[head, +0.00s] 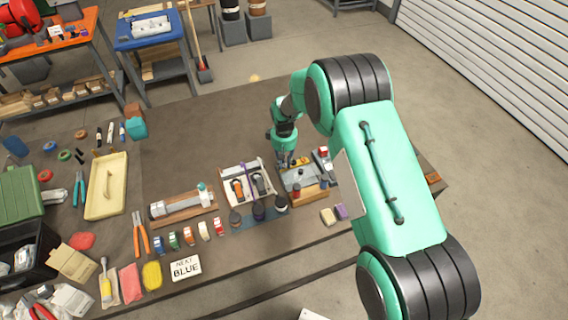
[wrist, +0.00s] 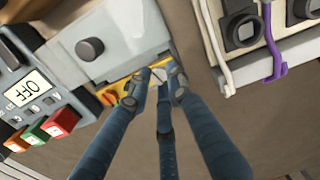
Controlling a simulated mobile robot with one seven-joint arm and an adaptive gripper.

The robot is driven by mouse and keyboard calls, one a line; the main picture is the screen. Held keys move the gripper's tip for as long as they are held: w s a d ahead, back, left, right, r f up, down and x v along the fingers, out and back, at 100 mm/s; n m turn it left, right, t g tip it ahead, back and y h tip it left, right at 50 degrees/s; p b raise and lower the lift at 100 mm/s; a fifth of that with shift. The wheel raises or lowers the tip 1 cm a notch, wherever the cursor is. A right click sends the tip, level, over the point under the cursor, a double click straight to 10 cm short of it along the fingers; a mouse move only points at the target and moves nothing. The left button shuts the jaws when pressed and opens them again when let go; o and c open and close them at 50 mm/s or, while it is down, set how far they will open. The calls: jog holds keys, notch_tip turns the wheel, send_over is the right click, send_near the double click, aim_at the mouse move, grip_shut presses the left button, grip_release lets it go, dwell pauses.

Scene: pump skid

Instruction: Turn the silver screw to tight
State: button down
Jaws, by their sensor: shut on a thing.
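My gripper (wrist: 160,86) has its dark blue fingers closed together over a yellow plate (wrist: 152,70) at the edge of a grey unit (wrist: 110,35). A small piece of the silver screw (wrist: 158,73) shows between the fingertips; the fingers hide most of it, so how far it is turned cannot be seen. An orange part (wrist: 107,97) sits on the yellow plate, left of the fingers. In the head view my gripper (head: 283,164) reaches down to the same grey unit (head: 297,178) on its wooden base, and the screw is too small to make out.
A control box with a display (wrist: 33,93) reading "OFF" and red, orange and green buttons stands left in the wrist view. A white frame with dark switches and a purple strap (wrist: 277,50) is close at right. Orange pliers (head: 140,235) lie on the table.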

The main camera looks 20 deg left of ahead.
aim_at(284, 165)
jog(key=shift+m, duration=0.9)
jog(key=c, duration=1.9)
grip_release()
jog(key=shift+o, duration=0.2)
jog(key=shift+r, duration=0.1)
notch_tip(284, 165, up, 12)
